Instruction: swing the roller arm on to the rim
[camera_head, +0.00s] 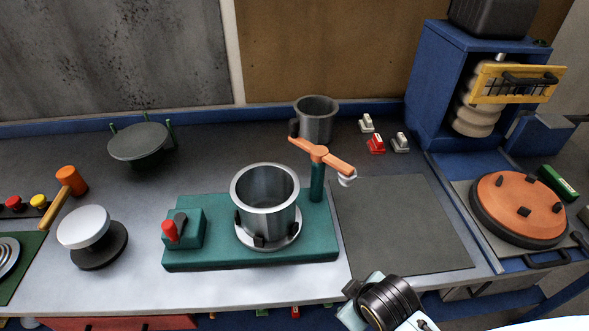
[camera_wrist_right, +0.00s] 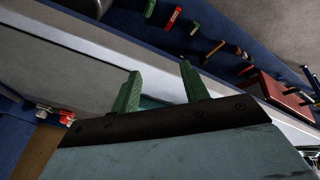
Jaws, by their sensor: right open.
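A steel pot (camera_head: 265,222) stands upright on a round plate with dark clamps, on a teal base (camera_head: 205,256). Its open rim (camera_head: 240,203) faces up. Behind its right side, a teal post (camera_head: 316,182) carries the orange roller arm (camera_head: 334,162). The arm's white roller (camera_head: 347,181) hangs at its right end, to the right of the pot and apart from the rim. My right gripper shows at the front edge of the bench, well short of the arm; in the right wrist view its two green fingers (camera_wrist_right: 160,69) are apart with nothing between them. My left gripper is out of view.
A grey mug (camera_head: 316,120) is close behind the roller arm. Small red and white switches (camera_head: 376,144) lie right of it. A bare dark mat (camera_head: 405,225) leaves free room right of the base.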

